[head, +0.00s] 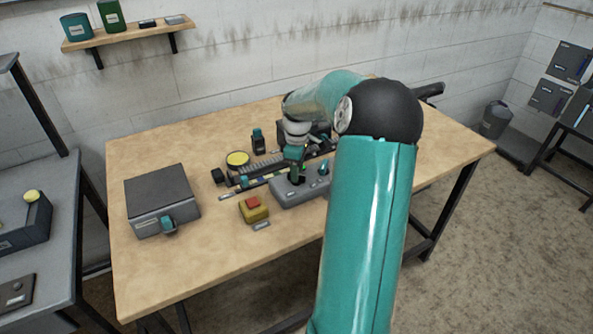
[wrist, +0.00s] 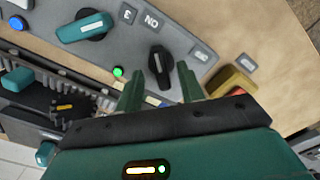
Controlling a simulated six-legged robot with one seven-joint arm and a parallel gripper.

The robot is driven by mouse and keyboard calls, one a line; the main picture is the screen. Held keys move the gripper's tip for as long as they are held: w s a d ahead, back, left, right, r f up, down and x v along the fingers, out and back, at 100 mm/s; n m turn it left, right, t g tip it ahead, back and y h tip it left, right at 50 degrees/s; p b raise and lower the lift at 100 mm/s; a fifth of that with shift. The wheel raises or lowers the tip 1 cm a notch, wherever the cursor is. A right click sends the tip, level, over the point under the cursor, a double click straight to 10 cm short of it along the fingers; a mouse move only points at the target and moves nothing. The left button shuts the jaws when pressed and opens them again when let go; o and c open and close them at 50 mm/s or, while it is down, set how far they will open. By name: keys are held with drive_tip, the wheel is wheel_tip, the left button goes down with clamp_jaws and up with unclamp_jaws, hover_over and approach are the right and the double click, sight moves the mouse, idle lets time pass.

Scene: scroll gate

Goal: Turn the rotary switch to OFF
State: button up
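A black rotary knob (wrist: 160,66) with a pale pointer line sits on a grey control panel (wrist: 190,38). An "ON" label (wrist: 152,20) is above it in the wrist view. A larger teal knob (wrist: 84,27) is to its left beside a "3" label (wrist: 128,14). My gripper (wrist: 160,84) is open, with its two green fingers apart and the black knob between and just beyond their tips; I cannot tell whether they touch it. In the head view, my gripper (head: 297,172) points down over the panel (head: 288,194); the black knob is hard to make out there.
A lit green lamp (wrist: 118,72) is left of the black knob. A yellow box with a red button (head: 254,209) stands left of the panel, and a grey box with a teal handle (head: 160,200) farther left. Rails with devices (head: 262,170) lie behind. The table's front is clear.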

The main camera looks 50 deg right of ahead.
drive_tip(key=shift+a+f, duration=0.1)
drive_tip(key=shift+f, duration=0.3)
clamp_jaws()
